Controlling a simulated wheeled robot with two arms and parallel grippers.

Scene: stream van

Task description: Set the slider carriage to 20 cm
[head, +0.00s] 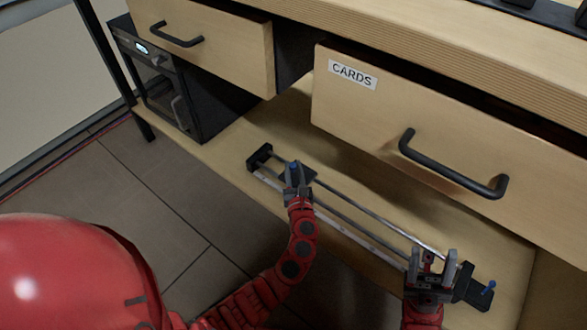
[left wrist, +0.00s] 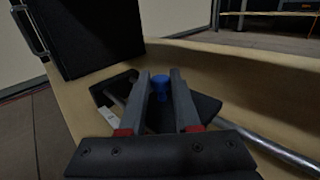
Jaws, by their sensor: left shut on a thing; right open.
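The slider (head: 362,212) lies on the low wooden shelf, with two rails, a pale scale strip along its front and black end blocks. Its black carriage (head: 308,177) is near the left end block (head: 259,157). My left gripper (head: 296,170) is shut on the blue knob on the carriage; the knob (left wrist: 159,88) shows between the fingers in the left wrist view. My right gripper (head: 433,262) is open and empty, above the rails near the right end block (head: 468,288). A second blue knob (head: 490,287) is on that end. The scale's numbers are too small to read.
A partly open drawer labelled CARDS (head: 450,150) with a black handle (head: 455,168) overhangs the slider. Another open drawer (head: 205,40) is at upper left. A black appliance (head: 165,85) stands at the shelf's left end. Tiled floor (head: 140,180) lies in front.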

